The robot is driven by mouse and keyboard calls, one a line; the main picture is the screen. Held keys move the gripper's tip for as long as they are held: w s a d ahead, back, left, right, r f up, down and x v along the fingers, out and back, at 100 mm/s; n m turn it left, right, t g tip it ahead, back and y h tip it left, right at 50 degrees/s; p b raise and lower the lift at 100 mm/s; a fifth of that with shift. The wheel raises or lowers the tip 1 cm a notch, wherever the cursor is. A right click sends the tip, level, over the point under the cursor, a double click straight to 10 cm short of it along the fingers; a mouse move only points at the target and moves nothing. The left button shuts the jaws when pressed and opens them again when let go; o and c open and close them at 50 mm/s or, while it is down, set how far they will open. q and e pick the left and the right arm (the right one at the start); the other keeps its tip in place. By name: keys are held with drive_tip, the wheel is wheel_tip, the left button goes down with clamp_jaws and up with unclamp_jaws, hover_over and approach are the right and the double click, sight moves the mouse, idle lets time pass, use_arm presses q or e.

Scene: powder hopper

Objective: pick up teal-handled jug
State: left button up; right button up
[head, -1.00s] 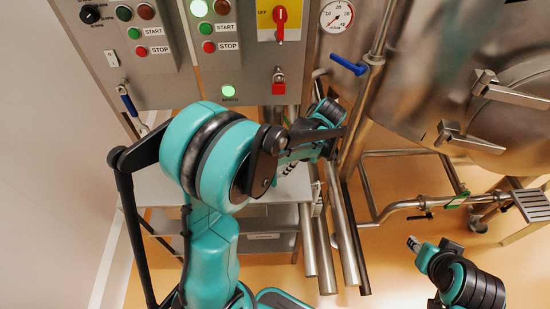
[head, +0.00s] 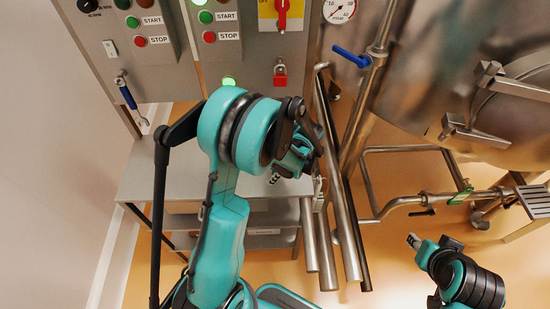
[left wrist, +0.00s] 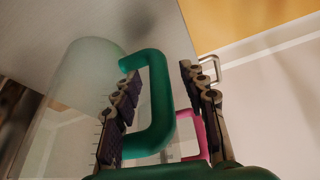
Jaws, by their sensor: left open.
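The teal-handled jug (left wrist: 85,105) shows in the left wrist view as a clear, see-through body with marks on its side. Its teal handle (left wrist: 158,105) stands between the two fingers of my left gripper (left wrist: 160,78). The fingers are apart, one on each side of the handle; I cannot tell whether either touches it. In the head view my left gripper (head: 296,158) is over the bench and partly hidden by my arm; the jug cannot be made out there. My right gripper (head: 414,241) is low at the right, small and far from the bench, its jaws unclear.
A pink handle (left wrist: 203,135) stands just beyond the teal one. The steel bench (head: 150,182) lies under the control panel (head: 150,75). Upright steel pipes (head: 345,215) stand close to the right of my left gripper. A large steel vessel (head: 430,85) fills the upper right.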

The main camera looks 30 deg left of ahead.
use_arm(q)
clamp_jaws()
drive_tip(key=shift+r, duration=0.2)
